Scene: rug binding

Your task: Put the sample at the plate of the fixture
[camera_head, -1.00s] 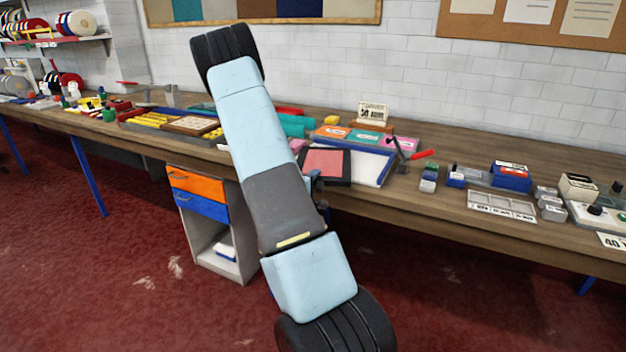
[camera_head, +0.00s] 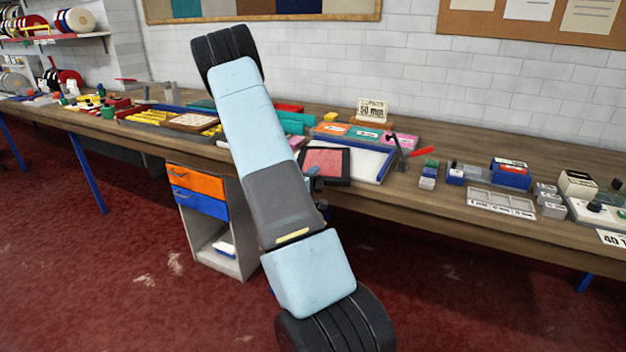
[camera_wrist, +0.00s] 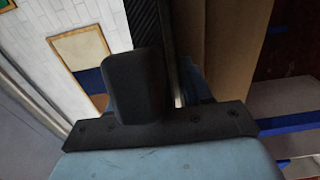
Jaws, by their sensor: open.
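A reddish-pink square in a black frame (camera_head: 324,163) lies near the bench's front edge, just right of my arm in the head view. A white board with a blue edge (camera_head: 372,164) lies beside and behind it. I cannot tell for sure which of the bench items is the sample or the fixture's plate. My gripper is mostly hidden behind my arm in the head view. In the wrist view my gripper (camera_wrist: 140,85) shows as a dark block on a black mount, and it is open. I see nothing held between its jaws.
The wooden bench (camera_head: 465,208) runs along a white brick wall. Coloured boxes (camera_head: 365,135), a red-handled tool (camera_head: 420,153) and a grey tray (camera_head: 500,202) stand right of my arm. Yellow and red items crowd the left. An orange-and-blue drawer unit (camera_head: 198,195) stands below.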

